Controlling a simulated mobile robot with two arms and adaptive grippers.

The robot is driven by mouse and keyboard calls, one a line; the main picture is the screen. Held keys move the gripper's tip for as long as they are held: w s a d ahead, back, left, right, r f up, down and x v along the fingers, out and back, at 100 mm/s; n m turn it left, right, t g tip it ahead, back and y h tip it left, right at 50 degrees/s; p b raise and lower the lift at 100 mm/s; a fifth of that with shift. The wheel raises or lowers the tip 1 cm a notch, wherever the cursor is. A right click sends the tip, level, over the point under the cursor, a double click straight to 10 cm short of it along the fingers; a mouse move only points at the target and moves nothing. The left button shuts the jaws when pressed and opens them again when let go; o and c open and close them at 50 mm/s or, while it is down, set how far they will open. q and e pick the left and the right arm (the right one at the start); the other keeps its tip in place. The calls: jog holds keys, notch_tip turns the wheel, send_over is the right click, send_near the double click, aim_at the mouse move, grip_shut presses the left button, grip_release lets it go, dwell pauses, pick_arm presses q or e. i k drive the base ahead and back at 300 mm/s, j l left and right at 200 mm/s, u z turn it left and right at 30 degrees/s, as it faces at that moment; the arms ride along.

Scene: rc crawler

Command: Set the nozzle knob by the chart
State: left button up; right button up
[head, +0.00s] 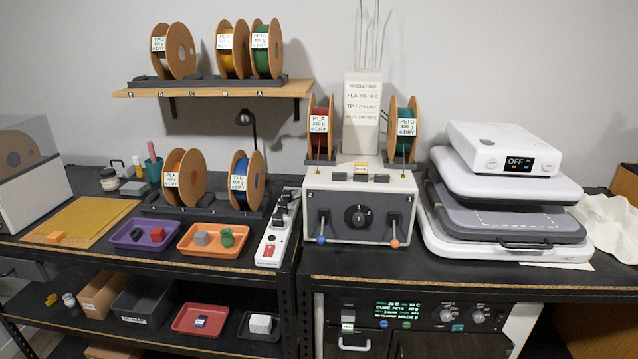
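A white chart (362,112) stands upright behind the grey box, headed nozzle and bed, with lines for PLA, TPU and PETG; its figures are small. The dark printer panel (388,341) below the right tabletop has two round knobs, a left one (447,314) and a right one (479,316). Their labels are too small to tell surely which is the nozzle knob. A lit green display (402,310) beside them shows temperatures and the words CUBE and PETG. Neither of my grippers is in view.
A grey box (336,232) with a black selector dial (357,216) and two filament tubes stands above the panel. A white heat press (500,248) reading OFF is on the right. The tabletop's front edge (470,289) overhangs the panel. Filament spools, trays and a power strip (273,240) fill the left.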

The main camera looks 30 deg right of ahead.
aim_at(445, 316)
jog(key=z, duration=1.55)
